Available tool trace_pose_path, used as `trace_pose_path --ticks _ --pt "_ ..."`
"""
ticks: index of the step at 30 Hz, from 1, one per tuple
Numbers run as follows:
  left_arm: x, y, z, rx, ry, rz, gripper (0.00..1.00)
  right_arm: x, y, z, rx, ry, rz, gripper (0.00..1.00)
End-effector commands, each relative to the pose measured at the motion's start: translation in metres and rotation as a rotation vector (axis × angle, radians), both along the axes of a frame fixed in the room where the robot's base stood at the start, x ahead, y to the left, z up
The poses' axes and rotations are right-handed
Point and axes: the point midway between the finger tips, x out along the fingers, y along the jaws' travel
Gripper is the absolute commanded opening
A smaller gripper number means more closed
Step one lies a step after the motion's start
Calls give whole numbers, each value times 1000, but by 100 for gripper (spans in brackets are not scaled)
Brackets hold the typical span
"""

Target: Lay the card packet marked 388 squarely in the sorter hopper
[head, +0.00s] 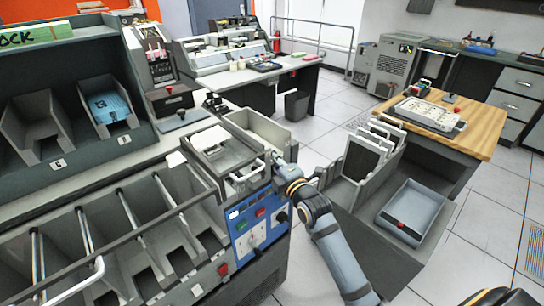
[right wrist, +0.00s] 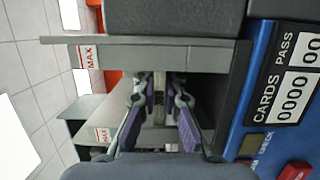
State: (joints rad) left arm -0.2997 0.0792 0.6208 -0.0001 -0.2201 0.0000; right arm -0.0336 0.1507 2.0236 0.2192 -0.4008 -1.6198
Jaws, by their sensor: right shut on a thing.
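No packet with a readable 388 shows. A blue card packet (head: 108,106) lies in a grey slot of the shelf at the left. The sorter hopper (head: 215,143) is the grey open-topped part above the blue control panel. My right gripper (head: 282,160) is at the right edge of the sorter, beside the hopper and a pale open bin. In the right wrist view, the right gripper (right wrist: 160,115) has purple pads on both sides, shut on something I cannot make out. A grey ledge is just past its fingertips. My left gripper is out of view.
The blue control panel (head: 258,222) is close below my right gripper. Sorter pockets (head: 120,240) with metal rods run to the left. A cart (head: 345,190) with upright grey dividers and a blue-grey tray (head: 412,212) stands right of my arm.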

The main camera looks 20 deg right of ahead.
Motion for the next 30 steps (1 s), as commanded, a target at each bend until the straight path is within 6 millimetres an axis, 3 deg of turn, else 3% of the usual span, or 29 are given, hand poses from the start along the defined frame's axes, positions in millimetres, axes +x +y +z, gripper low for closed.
trace_pose_path --ticks 3,13,14,19,30 --pt "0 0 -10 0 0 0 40 0 0 -10 1 -1 0 0" --pt "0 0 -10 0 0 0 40 0 0 -11 0 -1 0 0" --pt "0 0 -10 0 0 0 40 0 0 -11 0 -1 0 13" --pt "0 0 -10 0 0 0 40 0 0 -11 0 -1 0 35" --pt "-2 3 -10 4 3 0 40 -6 -1 -12 -2 2 0 35"
